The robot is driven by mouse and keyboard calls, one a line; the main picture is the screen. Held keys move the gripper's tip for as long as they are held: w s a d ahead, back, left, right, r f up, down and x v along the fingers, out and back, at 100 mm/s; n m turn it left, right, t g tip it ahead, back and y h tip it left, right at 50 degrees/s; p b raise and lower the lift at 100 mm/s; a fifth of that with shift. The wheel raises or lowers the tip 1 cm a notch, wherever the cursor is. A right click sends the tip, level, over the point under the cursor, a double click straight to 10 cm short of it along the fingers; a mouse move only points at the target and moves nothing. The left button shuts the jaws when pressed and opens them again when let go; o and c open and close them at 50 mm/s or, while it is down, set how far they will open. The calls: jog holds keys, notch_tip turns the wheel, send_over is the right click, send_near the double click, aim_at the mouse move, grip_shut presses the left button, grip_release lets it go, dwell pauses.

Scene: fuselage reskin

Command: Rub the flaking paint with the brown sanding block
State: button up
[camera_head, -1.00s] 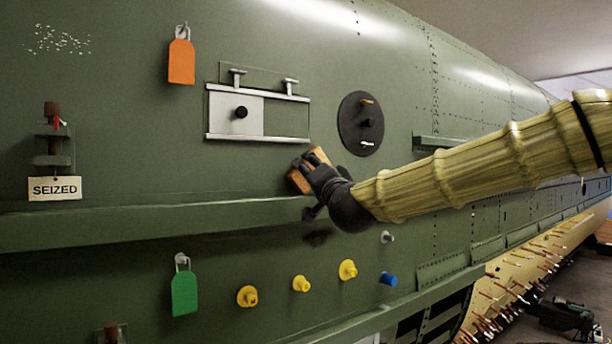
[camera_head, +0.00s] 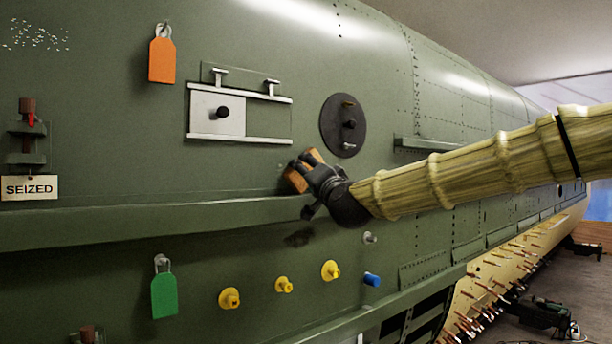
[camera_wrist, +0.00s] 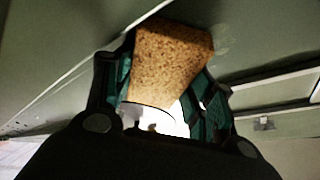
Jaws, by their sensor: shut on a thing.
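The brown sanding block (camera_head: 296,178) is between the fingers of my gripper (camera_head: 312,172), close to the green fuselage skin above the long ledge. In the wrist view the speckled block (camera_wrist: 170,65) fills the space between the two fingers (camera_wrist: 165,100). I cannot tell whether the block touches the skin. A patch of pale flecks, the flaking paint (camera_head: 36,35), is on the skin at the upper left of the head view, well away from my gripper.
Between block and flecks are a white sliding panel on rails (camera_head: 240,135) and an orange tag (camera_head: 162,60). A clamp with a SEIZED label (camera_head: 30,187) sits below the flecks. A dark round plate (camera_head: 344,125), the ledge (camera_head: 150,219), a green tag (camera_head: 164,295) and yellow knobs (camera_head: 229,298) also stand out.

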aim_at(279, 169)
jog(key=shift+s+a, duration=0.1)
jog(key=shift+a, duration=0.05)
jog(key=shift+s+a+b, duration=0.2)
jog(key=shift+s+a, duration=0.5)
jog(key=shift+a, duration=0.25)
jog(key=shift+s+a+b, duration=0.2)
jog(key=shift+s+a, duration=0.45)
jog(key=shift+a, duration=0.35)
jog(key=shift+s+a+b, duration=0.2)
jog(key=shift+s+a, duration=0.5)
jog(key=shift+a, duration=0.25)
jog(key=shift+s, duration=0.1)
jog(key=shift+s+d+f+b, duration=0.1)
jog(key=shift+s+d+b, duration=0.2)
jog(key=shift+s+b, duration=0.05)
jog(key=shift+s+d+b, duration=0.3)
jog(key=shift+s+d, duration=0.4)
jog(key=shift+s, duration=0.25)
jog(key=shift+s+d+b, duration=0.25)
jog(key=shift+s+d, duration=0.45)
jog(key=shift+s, duration=0.2)
jog(key=shift+s+d, duration=0.1)
jog(key=shift+s, duration=0.05)
jog(key=shift+s+d+b, duration=0.35)
jog(key=shift+s+d, duration=0.5)
jog(key=shift+s, duration=0.25)
